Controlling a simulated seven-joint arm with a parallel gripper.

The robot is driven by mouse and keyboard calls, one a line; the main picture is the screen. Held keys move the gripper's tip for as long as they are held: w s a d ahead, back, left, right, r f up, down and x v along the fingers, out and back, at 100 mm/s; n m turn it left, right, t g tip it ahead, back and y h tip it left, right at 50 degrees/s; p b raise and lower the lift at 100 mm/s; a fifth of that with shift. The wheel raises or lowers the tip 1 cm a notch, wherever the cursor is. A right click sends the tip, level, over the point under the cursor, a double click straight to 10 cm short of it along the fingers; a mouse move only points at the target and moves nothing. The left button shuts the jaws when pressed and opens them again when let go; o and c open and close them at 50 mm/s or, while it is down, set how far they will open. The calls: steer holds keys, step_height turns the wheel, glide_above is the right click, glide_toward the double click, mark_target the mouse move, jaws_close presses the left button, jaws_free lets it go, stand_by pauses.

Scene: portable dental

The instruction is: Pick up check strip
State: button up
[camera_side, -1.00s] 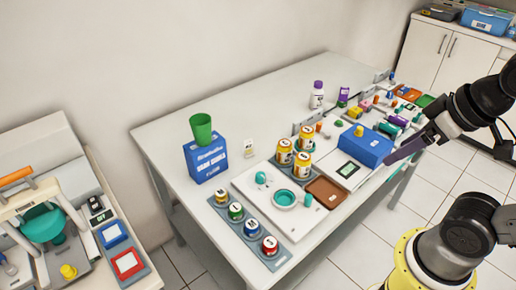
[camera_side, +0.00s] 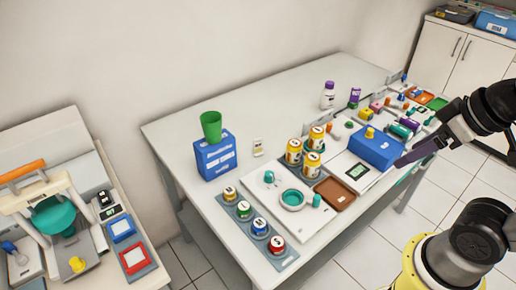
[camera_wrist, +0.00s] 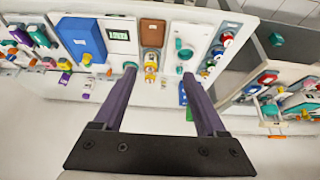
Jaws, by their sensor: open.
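No item is plainly legible as the check strip. A small white card (camera_side: 257,146) stands on the table just right of the blue box with the green cup, and may be it. My gripper (camera_side: 401,160) is at the table's right side, above and beside the blue device, well away from the card. In the wrist view my gripper (camera_wrist: 160,74) has its two purple fingers wide apart with nothing held between them.
The blue box (camera_side: 215,158) carries a green cup (camera_side: 211,126). Yellow jars (camera_side: 294,151), a teal dish (camera_side: 292,199), a brown tray (camera_side: 335,193) and a blue device (camera_side: 374,147) crowd the front. A jar rack (camera_side: 284,262) lies front left. The back of the table is mostly clear.

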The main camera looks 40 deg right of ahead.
steer(key=c, duration=0.5)
